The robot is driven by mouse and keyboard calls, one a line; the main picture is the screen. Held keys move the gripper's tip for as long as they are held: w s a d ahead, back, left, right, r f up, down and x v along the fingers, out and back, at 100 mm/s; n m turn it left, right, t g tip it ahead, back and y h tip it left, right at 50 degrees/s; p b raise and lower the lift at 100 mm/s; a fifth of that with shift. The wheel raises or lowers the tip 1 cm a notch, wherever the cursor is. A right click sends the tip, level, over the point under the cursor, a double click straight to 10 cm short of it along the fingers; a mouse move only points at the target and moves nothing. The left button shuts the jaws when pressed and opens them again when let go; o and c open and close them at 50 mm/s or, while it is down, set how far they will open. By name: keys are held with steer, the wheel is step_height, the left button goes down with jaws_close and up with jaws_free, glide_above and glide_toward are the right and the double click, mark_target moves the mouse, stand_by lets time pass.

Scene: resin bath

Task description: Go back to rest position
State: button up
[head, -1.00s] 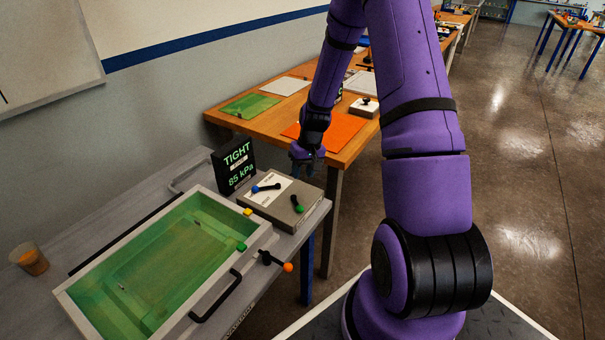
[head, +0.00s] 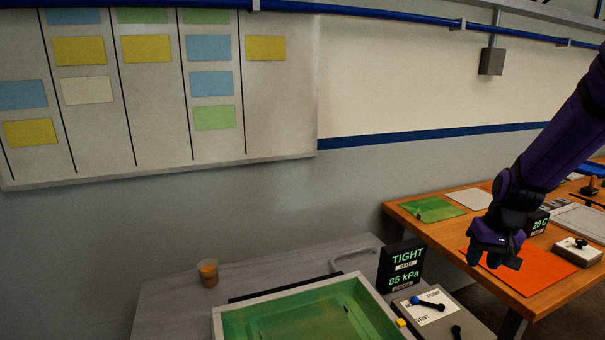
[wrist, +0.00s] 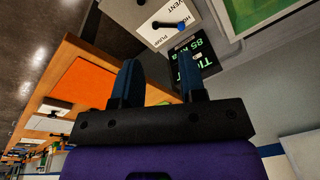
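My gripper (head: 484,262) hangs at the right of the head view, fingers down, in front of the orange mat on the wooden table. In the wrist view (wrist: 158,72) its two fingers stand apart with nothing between them. The green bath (head: 300,325) with its pale rim is at the bottom of the head view, cut off by the edge. The black display (head: 402,268) reads TIGHT and 85 kPa. The valve box (head: 470,325) has a blue-tipped lever and a dark knob; it also shows in the wrist view (wrist: 149,37). My gripper touches none of these.
A cup (head: 208,272) of amber liquid stands on the grey bench (head: 165,305). The wooden table (head: 440,236) at right carries a green sheet (head: 430,209), the orange mat (head: 540,275) and a white box (head: 577,252). A card board (head: 280,110) hangs on the wall.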

steer(key=s+a+r+n+t, duration=0.1)
steer(key=s+a+r, duration=0.4)
steer(key=s+r, duration=0.5)
steer(key=s+a+r+t, duration=0.2)
steer(key=s+a+r, duration=0.3)
steer(key=s+r, duration=0.5)
steer(key=s, duration=0.4)
steer(key=shift+r+n+t+h, duration=0.3)
steer(key=shift+r+n+h, duration=0.05)
steer(key=shift+n+h, duration=0.05)
